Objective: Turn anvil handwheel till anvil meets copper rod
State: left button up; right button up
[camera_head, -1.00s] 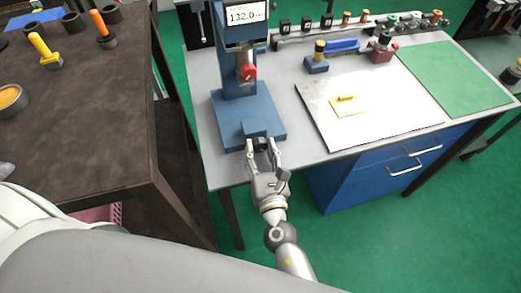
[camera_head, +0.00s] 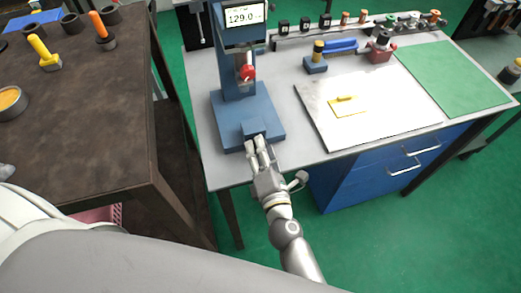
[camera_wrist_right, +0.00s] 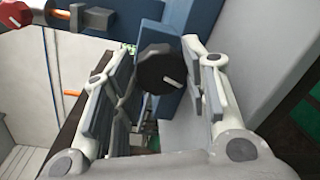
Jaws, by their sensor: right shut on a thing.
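The blue instrument (camera_head: 231,118) stands at the table's left end, its display (camera_head: 245,15) reading 129.0. Low on its front is the anvil handwheel, a black knob with a white mark, seen in the right wrist view (camera_wrist_right: 162,68); in the head view my fingers mostly hide it. My right gripper (camera_head: 257,140) has a finger on either side of the handwheel and is shut on it. It also shows in the right wrist view (camera_wrist_right: 163,75). A red knob (camera_head: 248,72) sits higher on the instrument. I cannot clearly make out the copper rod or its gap to the anvil. My left gripper is out of view.
On the table (camera_head: 297,147), a white board (camera_head: 400,105) lies right of the instrument, with a green mat (camera_head: 465,75) beyond. A blue stand (camera_head: 317,64) and a red-based stand (camera_head: 381,50) stand behind the board. A dark table (camera_head: 85,130) is at the left.

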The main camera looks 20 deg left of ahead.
jog(key=m, duration=0.4)
jog(key=shift+g, duration=0.3)
jog(key=shift+d+f+m+y+p, duration=0.1)
jog(key=shift+m+y+p, duration=0.4)
jog(key=shift+m, duration=1.3)
jog(key=o, duration=1)
jog(key=shift+o, duration=0.2)
jog(key=shift+f, duration=0.1)
